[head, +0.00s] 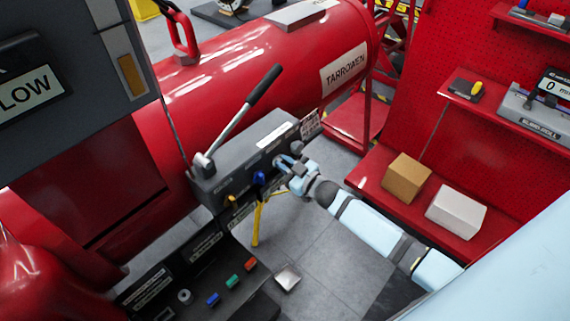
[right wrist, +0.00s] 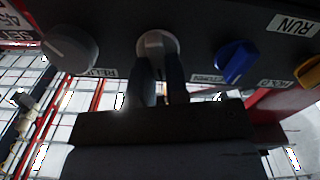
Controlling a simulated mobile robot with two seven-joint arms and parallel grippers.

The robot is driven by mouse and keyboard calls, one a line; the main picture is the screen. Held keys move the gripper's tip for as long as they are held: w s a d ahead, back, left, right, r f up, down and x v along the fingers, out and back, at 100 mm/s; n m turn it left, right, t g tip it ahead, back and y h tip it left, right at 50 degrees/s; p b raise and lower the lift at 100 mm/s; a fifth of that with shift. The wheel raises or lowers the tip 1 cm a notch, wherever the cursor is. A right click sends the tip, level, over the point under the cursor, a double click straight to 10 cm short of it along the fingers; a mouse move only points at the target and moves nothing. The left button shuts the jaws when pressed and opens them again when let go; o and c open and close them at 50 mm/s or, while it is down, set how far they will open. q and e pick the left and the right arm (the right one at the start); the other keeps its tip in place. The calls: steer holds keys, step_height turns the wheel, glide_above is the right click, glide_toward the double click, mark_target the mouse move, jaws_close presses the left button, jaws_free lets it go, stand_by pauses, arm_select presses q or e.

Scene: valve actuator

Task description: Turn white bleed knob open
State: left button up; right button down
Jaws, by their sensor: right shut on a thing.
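The white bleed knob (right wrist: 158,42) is on the dark front face of the valve box, between a grey knob and a blue knob in the right wrist view. My right gripper (right wrist: 160,85) is shut on it, one dark finger on each side. In the head view my right gripper (head: 284,163) reaches the right part of the dark grey valve box (head: 243,155) and hides the white knob. How far the knob is turned cannot be told. My left gripper is not in view.
A grey knob (right wrist: 70,48), a blue knob (right wrist: 236,62) and a yellow knob (right wrist: 308,72) flank the white one. A long lever (head: 236,110) rises from the box, before a red tank (head: 240,70). Red shelves (head: 375,170) with boxes stand at right.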

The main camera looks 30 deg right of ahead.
steer(key=shift+s+a+f+n+b, duration=0.15)
steer(key=shift+n+b, duration=0.55)
steer(key=shift+n, duration=1.5)
steer(key=shift+w+a+f+n+b, duration=0.15)
steer(key=shift+n+b, duration=0.6)
steer(key=shift+n, duration=1.45)
steer(key=shift+s+a+f+n+b, duration=0.15)
steer(key=shift+n+b, duration=0.55)
steer(key=shift+n, duration=1.5)
steer(key=c, duration=1.1)
jaws_free()
steer(key=shift+d, duration=0.1)
